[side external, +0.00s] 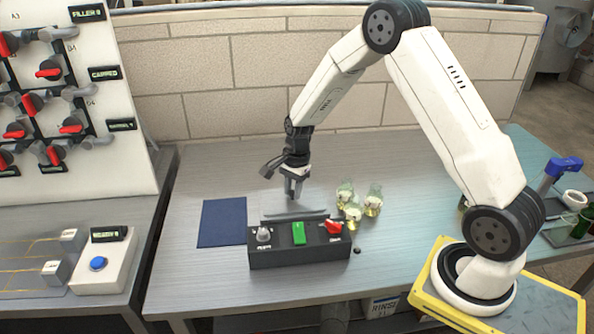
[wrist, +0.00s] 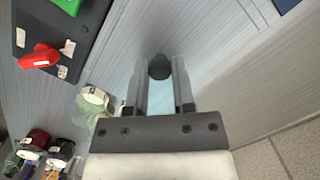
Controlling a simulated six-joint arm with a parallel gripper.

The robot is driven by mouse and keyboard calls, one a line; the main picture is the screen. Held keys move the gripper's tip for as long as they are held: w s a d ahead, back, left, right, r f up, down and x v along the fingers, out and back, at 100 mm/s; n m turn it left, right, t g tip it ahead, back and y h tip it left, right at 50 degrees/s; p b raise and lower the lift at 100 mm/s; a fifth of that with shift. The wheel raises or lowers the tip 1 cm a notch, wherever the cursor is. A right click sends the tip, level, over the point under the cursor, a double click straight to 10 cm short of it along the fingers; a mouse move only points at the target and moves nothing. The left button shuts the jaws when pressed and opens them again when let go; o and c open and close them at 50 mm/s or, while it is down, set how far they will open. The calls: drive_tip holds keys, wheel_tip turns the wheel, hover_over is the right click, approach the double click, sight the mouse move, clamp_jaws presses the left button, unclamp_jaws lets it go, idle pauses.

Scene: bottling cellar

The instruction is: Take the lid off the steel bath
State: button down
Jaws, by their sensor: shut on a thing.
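The steel bath (side external: 255,214) stands behind a black control box, which hides most of its front. A flat grey lid (side external: 296,215) shows at its top, just below my gripper (side external: 293,193). My gripper points down and is shut on the lid's dark round knob (wrist: 160,67), which sits between the two fingertips in the wrist view (wrist: 160,75). The fingers hide the knob in the side view. A pale bluish patch shows around the fingers in the wrist view. I cannot tell whether the lid rests on the bath or is raised.
The black control box (side external: 300,257) carries a grey knob, a green switch (side external: 299,232) and a red knob (side external: 333,227). Several small glass flasks (side external: 373,201) stand close on the right. A dark blue mat (side external: 222,223) lies clear on the left. A wall stands behind the bench.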

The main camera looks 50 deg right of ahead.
sight(292, 194)
drive_tip(key=shift+r, duration=0.4)
wheel_tip(292, 194, up, 3)
drive_tip(key=shift+s+f, duration=0.15)
drive_tip(key=shift+f, duration=0.05)
drive_tip(key=s+a+r, duration=0.2)
drive_tip(key=s+r, duration=0.7)
drive_tip(key=s, duration=0.4)
drive_tip(key=shift+s+r, duration=0.2)
drive_tip(key=shift+s, duration=0.05)
drive_tip(key=shift+w+a, duration=0.1)
